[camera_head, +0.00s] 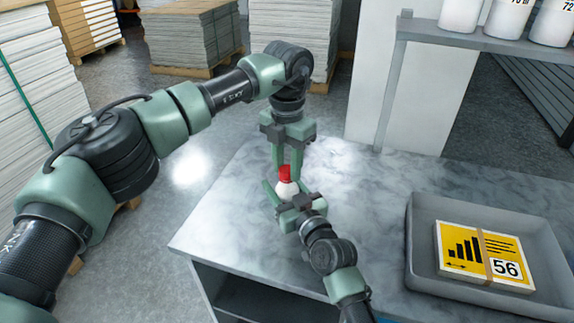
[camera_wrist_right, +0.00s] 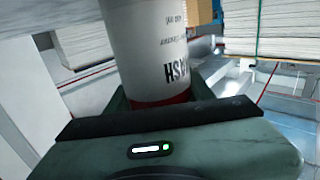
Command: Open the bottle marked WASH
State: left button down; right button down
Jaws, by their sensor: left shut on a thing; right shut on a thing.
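The WASH bottle is white with a red cap (camera_head: 284,173). Its body (camera_head: 287,192) is above the marbled table near the table's left part; I cannot tell whether it touches the top. My left gripper (camera_head: 286,167) comes from above and is shut on the red cap. My right gripper (camera_head: 284,192) comes from the front and is shut around the white body. In the right wrist view the bottle (camera_wrist_right: 150,50) shows the letters "ASH" and a red band near the jaws. The cap is outside that view.
A grey tray (camera_head: 415,245) holds a yellow-and-white labelled stack (camera_head: 485,255) marked 56 at the table's right. A shelf (camera_head: 440,32) with white containers stands at the back right. The marbled table (camera_head: 225,220) is clear around the grippers. Pallets of sheets stand on the floor behind.

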pick_arm(q)
jog(key=n, duration=2.2)
jog(key=shift+w, duration=0.1)
jog(key=shift+r, duration=0.3)
jog(key=shift+r, duration=0.85)
